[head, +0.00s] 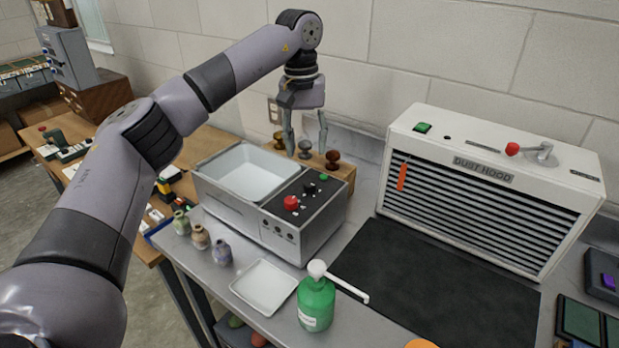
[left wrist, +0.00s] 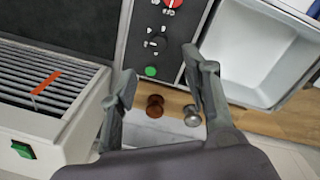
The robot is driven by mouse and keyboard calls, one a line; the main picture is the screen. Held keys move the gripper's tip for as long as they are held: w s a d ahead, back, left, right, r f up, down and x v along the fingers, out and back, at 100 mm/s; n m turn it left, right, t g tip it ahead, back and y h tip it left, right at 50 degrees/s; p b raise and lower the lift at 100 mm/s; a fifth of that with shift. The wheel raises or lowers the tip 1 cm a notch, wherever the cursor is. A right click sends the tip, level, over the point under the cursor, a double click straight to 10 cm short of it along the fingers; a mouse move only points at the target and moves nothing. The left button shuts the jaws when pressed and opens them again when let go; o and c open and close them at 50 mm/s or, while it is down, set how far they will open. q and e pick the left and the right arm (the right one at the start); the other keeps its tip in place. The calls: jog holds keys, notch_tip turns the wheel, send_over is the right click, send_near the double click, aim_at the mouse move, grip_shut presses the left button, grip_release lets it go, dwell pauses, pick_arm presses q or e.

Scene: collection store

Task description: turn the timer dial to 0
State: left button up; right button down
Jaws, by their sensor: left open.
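A steel bath unit (head: 262,222) has a dark control panel with a red knob (head: 291,203), a black dial (head: 310,187) and a green button (head: 323,177). The left wrist view shows the red knob (left wrist: 172,3) cut by the top edge, the black dial (left wrist: 157,41) and the green button (left wrist: 151,71). Their lettering is too small to read, so I cannot tell which is the timer dial or its setting. My left gripper (head: 306,150) is open and empty, pointing down above the panel's back end, apart from both knobs. My right gripper is out of view.
A white dust hood (head: 400,150) stands right of the bath, with a black mat (head: 440,285) before it. Stamps in a wooden rack (head: 345,172) stand behind the panel. A green pump bottle (head: 316,303), white tray (head: 264,287) and small jars (head: 221,252) stand in front.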

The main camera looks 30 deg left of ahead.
aim_at(309, 183)
pick_arm(q)
jog(key=f, duration=0.3)
jog(key=f+p, duration=0.1)
jog(key=f, duration=0.6)
jog(key=shift+d+p, duration=0.25)
jog(key=shift+p, duration=0.1)
jog(key=shift+w, duration=0.1)
grip_shut()
